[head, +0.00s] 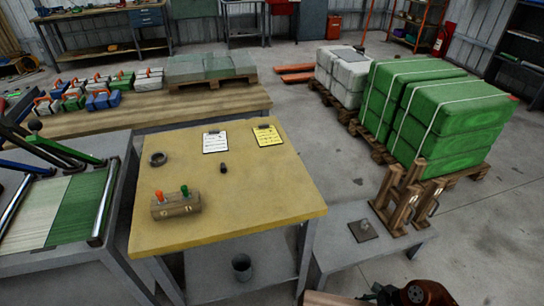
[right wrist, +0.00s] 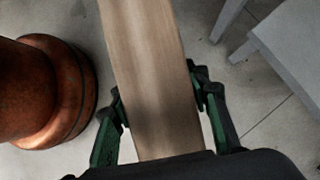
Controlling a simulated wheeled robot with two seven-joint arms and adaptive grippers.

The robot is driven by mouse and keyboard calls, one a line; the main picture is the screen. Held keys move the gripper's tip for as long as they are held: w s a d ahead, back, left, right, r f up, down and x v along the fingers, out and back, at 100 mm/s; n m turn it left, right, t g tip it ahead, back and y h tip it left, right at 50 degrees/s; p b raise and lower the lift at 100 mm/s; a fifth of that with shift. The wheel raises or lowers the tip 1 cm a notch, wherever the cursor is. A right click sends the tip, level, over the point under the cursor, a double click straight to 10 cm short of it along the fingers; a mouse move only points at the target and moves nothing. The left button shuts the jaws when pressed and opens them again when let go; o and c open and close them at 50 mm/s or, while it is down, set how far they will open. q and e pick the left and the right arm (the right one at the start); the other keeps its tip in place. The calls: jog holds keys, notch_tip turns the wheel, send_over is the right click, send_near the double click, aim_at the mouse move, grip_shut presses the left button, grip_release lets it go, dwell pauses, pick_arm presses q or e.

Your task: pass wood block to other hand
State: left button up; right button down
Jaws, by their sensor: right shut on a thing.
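The wood block (right wrist: 150,70) is a long, pale brown bar with straight grain. In the right wrist view it runs from the top edge down between the green fingers of my right gripper (right wrist: 160,108). The fingers are shut on its two sides, and its upper end is cut off by the frame. In the head view part of the block (head: 327,299) shows at the bottom edge, left of my right gripper (head: 368,295), in front of the low grey table. My left gripper is not in view.
A yellow-topped table (head: 240,200) holds a wooden block with red and green knobs (head: 175,204), clipboards and a dark ring. A low grey table (head: 345,258) carries a wooden stand (head: 405,195). Green bales (head: 440,110) stand on a pallet behind. Grey floor lies at right.

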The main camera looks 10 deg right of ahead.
jog(key=s+a+r+n+g, duration=0.4)
jog(key=s+r+n+g, duration=0.25)
jog(key=n, duration=0.45)
jog(key=w+a+r+n+g+h, duration=0.15)
jog(key=a+r+n+h, duration=0.25)
jog(key=a+n, duration=0.6)
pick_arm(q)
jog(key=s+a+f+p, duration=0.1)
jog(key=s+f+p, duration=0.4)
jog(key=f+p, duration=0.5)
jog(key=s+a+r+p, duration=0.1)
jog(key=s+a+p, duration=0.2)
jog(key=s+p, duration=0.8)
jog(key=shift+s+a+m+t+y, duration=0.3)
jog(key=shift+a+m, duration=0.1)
pick_arm(e)
notch_tip(320, 180, up, 31)
jog(key=s+a+n+t+h, duration=0.1)
jog(key=s+h, duration=0.1)
jog(key=shift+s, duration=0.2)
